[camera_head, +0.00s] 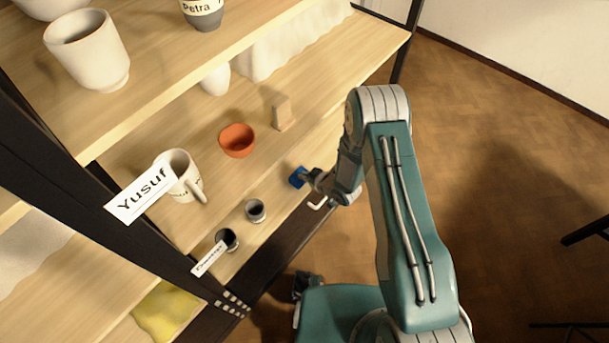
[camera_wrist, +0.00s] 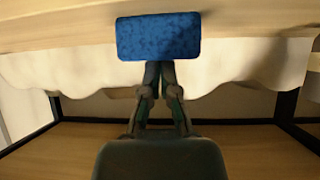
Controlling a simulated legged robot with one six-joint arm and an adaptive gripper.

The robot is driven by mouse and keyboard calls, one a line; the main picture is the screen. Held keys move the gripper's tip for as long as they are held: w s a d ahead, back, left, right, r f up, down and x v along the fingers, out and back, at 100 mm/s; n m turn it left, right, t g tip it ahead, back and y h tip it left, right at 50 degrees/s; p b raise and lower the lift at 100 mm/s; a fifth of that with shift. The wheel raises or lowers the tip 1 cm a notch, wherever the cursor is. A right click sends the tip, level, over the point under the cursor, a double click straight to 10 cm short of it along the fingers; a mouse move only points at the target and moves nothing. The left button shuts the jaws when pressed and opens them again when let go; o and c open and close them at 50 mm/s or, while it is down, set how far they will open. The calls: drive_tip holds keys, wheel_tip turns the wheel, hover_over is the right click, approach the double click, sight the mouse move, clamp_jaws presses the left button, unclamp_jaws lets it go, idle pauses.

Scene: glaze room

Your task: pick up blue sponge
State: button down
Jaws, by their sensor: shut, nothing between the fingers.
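The blue sponge (camera_head: 296,178) lies near the front edge of the middle wooden shelf in the head view. It is a speckled blue block in the wrist view (camera_wrist: 158,36). My gripper (camera_head: 307,175) is right beside the sponge, on its right in the head view. In the wrist view my gripper (camera_wrist: 160,70) has its two fingers together, with nothing between them. The fingertips end at the sponge's lower edge in that picture. I cannot tell whether they touch it.
An orange bowl (camera_head: 237,140), a small tan block (camera_head: 282,112) and a white mug (camera_head: 180,172) stand on the same shelf. Two small dark-filled cups (camera_head: 255,211) (camera_head: 227,239) sit near its front edge. A shelf above (camera_head: 200,60) holds white pots. Open floor lies right.

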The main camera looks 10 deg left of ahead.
drive_tip(key=d, duration=0.1)
drive_tip(key=s+d, duration=0.2)
drive_tip(key=shift+s+f, duration=0.1)
drive_tip(key=shift+f, duration=0.15)
